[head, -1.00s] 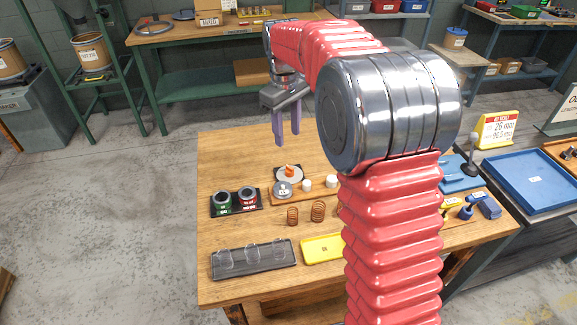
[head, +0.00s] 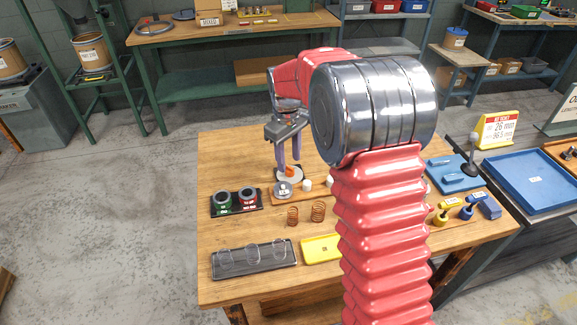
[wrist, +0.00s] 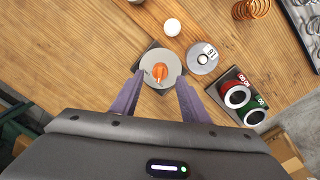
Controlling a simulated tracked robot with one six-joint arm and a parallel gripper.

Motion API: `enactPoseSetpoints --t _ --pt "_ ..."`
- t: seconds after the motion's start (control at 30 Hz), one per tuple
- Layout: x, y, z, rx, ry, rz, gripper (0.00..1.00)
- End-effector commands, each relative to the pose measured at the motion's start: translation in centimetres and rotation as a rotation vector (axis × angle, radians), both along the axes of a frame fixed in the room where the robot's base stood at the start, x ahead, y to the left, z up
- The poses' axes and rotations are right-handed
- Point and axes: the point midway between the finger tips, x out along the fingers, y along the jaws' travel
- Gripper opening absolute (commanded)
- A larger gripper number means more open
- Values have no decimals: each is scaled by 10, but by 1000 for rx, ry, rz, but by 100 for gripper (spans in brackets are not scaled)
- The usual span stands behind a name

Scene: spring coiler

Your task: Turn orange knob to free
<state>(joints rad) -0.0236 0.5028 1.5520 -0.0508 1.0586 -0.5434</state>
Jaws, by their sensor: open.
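The orange knob (wrist: 160,72) stands in the middle of a round grey dial plate (wrist: 172,60) on a dark square base. It also shows in the head view (head: 290,170), low between my fingers. My gripper (wrist: 157,95) is open, with its two purple fingers apart and pointing down. In the wrist view the fingertips lie on either side of the dial's near edge, just short of the knob. In the head view my gripper (head: 289,168) is over the dial; I cannot tell how high the tips are.
A grey disc marked 16 (wrist: 202,58) and a white knob (wrist: 172,27) are close to the dial. Red and green rings (wrist: 236,95) sit on a dark tray to the right. Copper springs (head: 318,211) stand nearer the front. Bare wood (wrist: 70,60) lies left of the dial.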

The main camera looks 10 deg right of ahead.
Motion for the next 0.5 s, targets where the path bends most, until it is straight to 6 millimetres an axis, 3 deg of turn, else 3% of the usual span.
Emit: enactPoseSetpoints --t 0.2,0.5 --pt "0 -2 -28 0 2 0 41" --pt "1 -2 -36 -1 1 -1 41"
